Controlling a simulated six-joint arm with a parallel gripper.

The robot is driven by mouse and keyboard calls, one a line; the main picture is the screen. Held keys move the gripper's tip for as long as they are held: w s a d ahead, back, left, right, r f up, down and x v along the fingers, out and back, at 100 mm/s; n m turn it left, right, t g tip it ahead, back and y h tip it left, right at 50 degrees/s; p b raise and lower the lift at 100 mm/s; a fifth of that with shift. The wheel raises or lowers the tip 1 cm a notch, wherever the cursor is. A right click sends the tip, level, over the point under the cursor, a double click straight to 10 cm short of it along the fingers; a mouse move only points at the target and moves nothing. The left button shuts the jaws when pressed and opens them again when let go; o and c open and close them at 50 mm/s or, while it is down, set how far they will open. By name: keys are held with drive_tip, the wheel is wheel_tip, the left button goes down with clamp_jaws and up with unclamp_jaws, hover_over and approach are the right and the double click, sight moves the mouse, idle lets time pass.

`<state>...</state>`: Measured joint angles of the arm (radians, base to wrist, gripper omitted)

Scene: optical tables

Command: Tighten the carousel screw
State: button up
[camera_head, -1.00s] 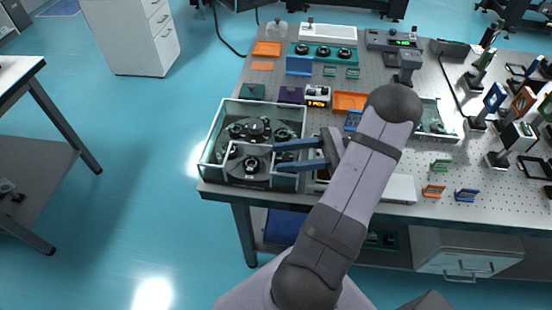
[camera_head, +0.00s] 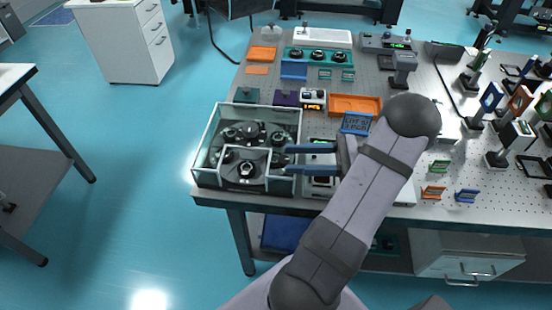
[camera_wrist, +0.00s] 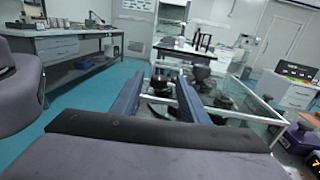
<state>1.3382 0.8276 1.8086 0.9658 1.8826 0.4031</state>
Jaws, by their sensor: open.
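The dark carousel (camera_head: 250,131) sits inside a clear-walled box (camera_head: 194,163) at the left end of the table. Several black round pieces stand on it, one in a smaller front compartment (camera_head: 247,171). I cannot make out which part is the carousel screw. My gripper (camera_head: 287,159) is open and empty, its two blue fingers level and pointing left. The fingertips overlap the box's right wall in the head view; their height above it is unclear. In the wrist view my gripper (camera_wrist: 160,76) frames dark carousel parts (camera_wrist: 197,79) between and beyond its fingers.
Green and purple blocks (camera_head: 286,98) sit behind the box. Optical mounts crowd the table's right side.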

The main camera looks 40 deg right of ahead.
sight(269, 163)
drive_tip(key=shift+s+a+f+m+t+h+b, duration=0.1)
drive_tip(key=shift+m+t+h+b, duration=0.05)
drive_tip(key=shift+m+t+h, duration=0.35)
drive_tip(key=shift+s+a+m+t+h+b, duration=0.1)
drive_tip(key=shift+s+m+t+h+b, duration=0.1)
drive_tip(key=shift+m+t+h, duration=0.25)
drive_tip(key=shift+s+a+f+m+t+h+b, duration=0.1)
drive_tip(key=shift+m+t+h+b, duration=0.05)
drive_tip(key=shift+m+t+h, duration=0.3)
drive_tip(key=shift+w, duration=0.15)
drive_tip(key=shift+p+x, duration=0.8)
drive_tip(key=shift+x, duration=2.8)
drive_tip(key=shift+r, duration=0.1)
clamp_jaws()
drive_tip(key=shift+n, duration=0.3)
